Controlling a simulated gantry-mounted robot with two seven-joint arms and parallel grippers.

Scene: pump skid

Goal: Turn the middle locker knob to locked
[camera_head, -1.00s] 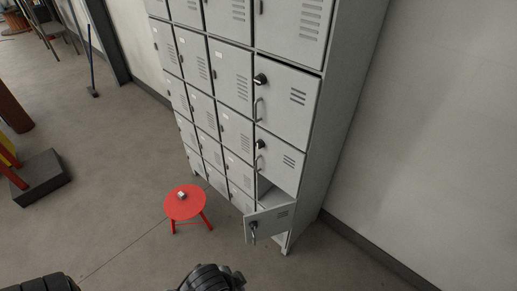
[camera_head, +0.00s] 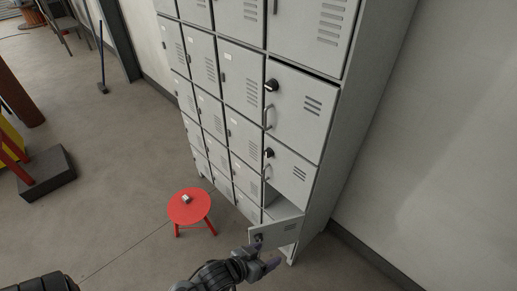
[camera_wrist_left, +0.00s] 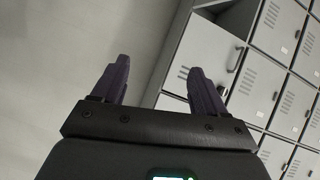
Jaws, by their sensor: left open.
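The middle locker knob (camera_head: 268,153) is black and sits at the upper left of the middle door (camera_head: 292,178) in the lockers' right column, which looks shut. A grey pull handle is below it, and the knob's exact angle is too small to read. My left gripper (camera_head: 267,257) is open and empty, low in front of the lockers, below and apart from the middle knob. It overlaps the lower part of the open bottom door (camera_head: 285,232) in the head view; contact cannot be told. In the wrist view its two fingers (camera_wrist_left: 158,78) are spread apart. My right gripper is not in view.
An upper black knob (camera_head: 271,86) sits on the door above. The bottom door swings outward into the space before the lockers. A red stool (camera_head: 189,207) with a small item on it stands left of my left gripper. A bare wall (camera_head: 430,130) is at right.

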